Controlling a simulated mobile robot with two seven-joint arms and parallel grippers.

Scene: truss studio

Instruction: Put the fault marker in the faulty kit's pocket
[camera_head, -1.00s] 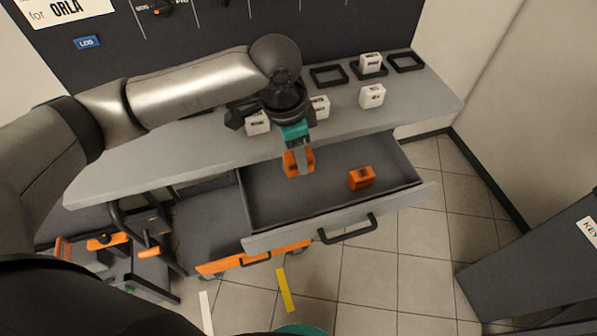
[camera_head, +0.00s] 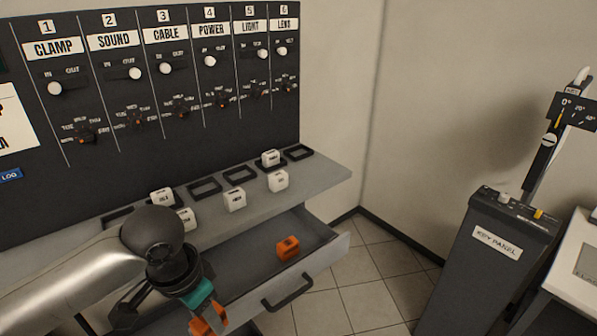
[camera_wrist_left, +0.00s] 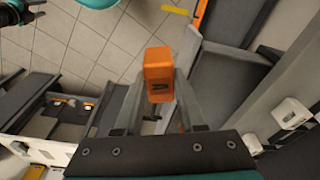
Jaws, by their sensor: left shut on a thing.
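My left gripper (camera_head: 208,318) is shut on an orange block, the fault marker (camera_head: 205,325), low at the front left of the open drawer. In the left wrist view the marker (camera_wrist_left: 158,75) sits upright between the fingertips. A second orange block (camera_head: 287,248) lies in the drawer (camera_head: 240,262). A white block (camera_head: 270,158) sits in one frame.
The wall panel (camera_head: 150,60) has columns CLAMP, SOUND, CABLE, POWER, LIGHT and LENS, with white IN/OUT knobs and dials. Several loose white blocks (camera_head: 234,200) stand along the shelf's front. A dark key panel stand (camera_head: 470,260) is at right, with bare floor between.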

